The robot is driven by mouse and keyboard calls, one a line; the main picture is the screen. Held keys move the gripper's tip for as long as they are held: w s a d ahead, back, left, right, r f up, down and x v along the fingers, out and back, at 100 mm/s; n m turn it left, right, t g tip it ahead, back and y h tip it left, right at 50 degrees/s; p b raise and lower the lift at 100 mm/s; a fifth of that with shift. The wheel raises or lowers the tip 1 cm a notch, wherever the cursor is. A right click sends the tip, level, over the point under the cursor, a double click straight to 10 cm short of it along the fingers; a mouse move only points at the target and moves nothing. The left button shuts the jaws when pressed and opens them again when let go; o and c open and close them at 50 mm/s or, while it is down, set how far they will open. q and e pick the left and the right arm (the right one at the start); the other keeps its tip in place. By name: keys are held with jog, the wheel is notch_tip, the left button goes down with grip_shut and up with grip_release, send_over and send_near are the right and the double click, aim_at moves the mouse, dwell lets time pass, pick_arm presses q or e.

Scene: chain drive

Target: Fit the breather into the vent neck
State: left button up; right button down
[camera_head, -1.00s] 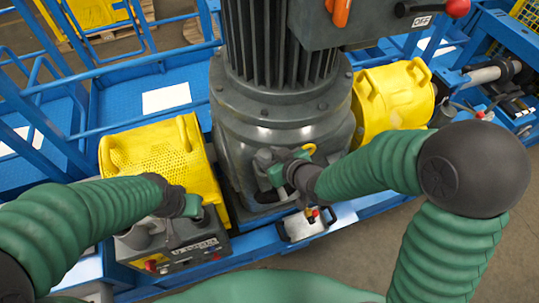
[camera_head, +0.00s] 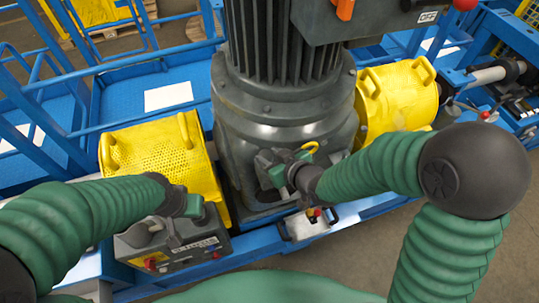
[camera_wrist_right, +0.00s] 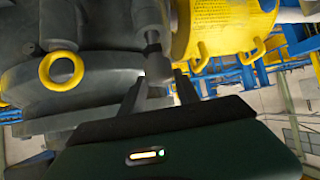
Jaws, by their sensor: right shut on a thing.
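My right gripper (camera_head: 266,164) is at the front of the large grey gear housing (camera_head: 285,105). In the right wrist view its two fingers (camera_wrist_right: 158,96) are shut on a small dark grey part, seemingly the breather (camera_wrist_right: 157,88). A narrow stem reaches from it towards a grey cylindrical piece (camera_wrist_right: 150,20), perhaps the vent neck. I cannot tell whether the two are joined. In the head view, the gripper hides the held part. My left gripper (camera_head: 190,208) hangs over a grey control box (camera_head: 185,243). Its fingers are too unclear to judge.
A yellow perforated guard (camera_head: 150,155) stands left of the housing and a yellow cover (camera_head: 395,95) stands right. A yellow lifting ring (camera_wrist_right: 61,70) is close to the right gripper. A small plate with a red knob (camera_head: 310,222) sits below it. Blue rails (camera_head: 130,65) line the left.

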jog(key=shift+f+b, duration=0.95)
jog(key=shift+f, duration=0.15)
jog(key=c, duration=0.8)
grip_release()
